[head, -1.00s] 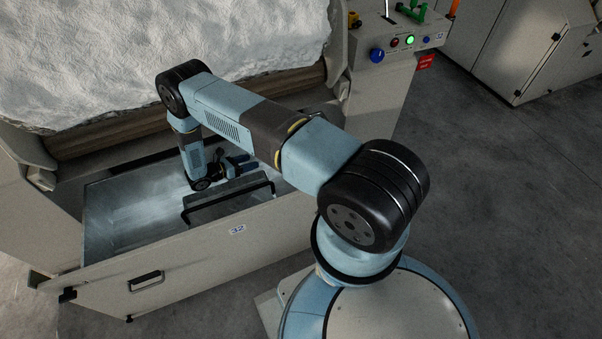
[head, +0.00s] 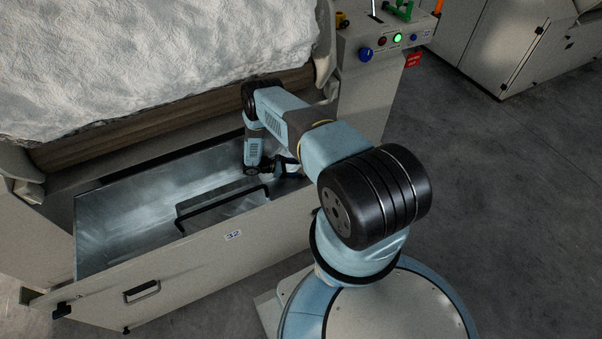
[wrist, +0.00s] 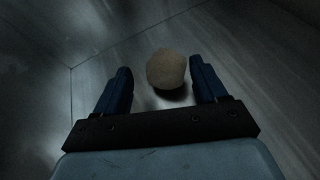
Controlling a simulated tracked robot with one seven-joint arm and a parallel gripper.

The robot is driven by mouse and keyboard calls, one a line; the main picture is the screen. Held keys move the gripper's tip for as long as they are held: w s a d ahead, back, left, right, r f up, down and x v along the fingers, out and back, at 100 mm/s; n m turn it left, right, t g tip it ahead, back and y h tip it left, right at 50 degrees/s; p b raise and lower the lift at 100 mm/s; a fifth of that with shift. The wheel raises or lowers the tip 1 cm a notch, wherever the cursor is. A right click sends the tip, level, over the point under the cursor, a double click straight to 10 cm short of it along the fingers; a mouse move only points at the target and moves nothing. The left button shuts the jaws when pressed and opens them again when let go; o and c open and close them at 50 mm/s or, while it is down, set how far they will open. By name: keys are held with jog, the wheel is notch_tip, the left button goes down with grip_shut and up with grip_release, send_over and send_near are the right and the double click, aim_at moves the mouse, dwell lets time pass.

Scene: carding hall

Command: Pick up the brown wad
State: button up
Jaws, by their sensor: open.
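The brown wad (wrist: 166,68) is a small, rounded, tan-brown lump on the metal floor of the open drawer (head: 110,235). In the wrist view it lies between the two dark blue fingers of my gripper (wrist: 160,75), near their tips. A dark gap shows between the wad and each finger, and a shadow lies just below the wad. My gripper is open and holds nothing. In the head view my gripper (head: 287,168) is low inside the drawer at its right end; I cannot make out the wad there.
The drawer front with label 32 (head: 233,235) walls the near side. White fibre (head: 150,60) bulges above the drawer. A control panel (head: 385,45) is at the upper right.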

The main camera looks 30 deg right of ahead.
jog(key=shift+x, duration=2.55)
jog(key=shift+f, duration=0.1)
jog(key=c, duration=1)
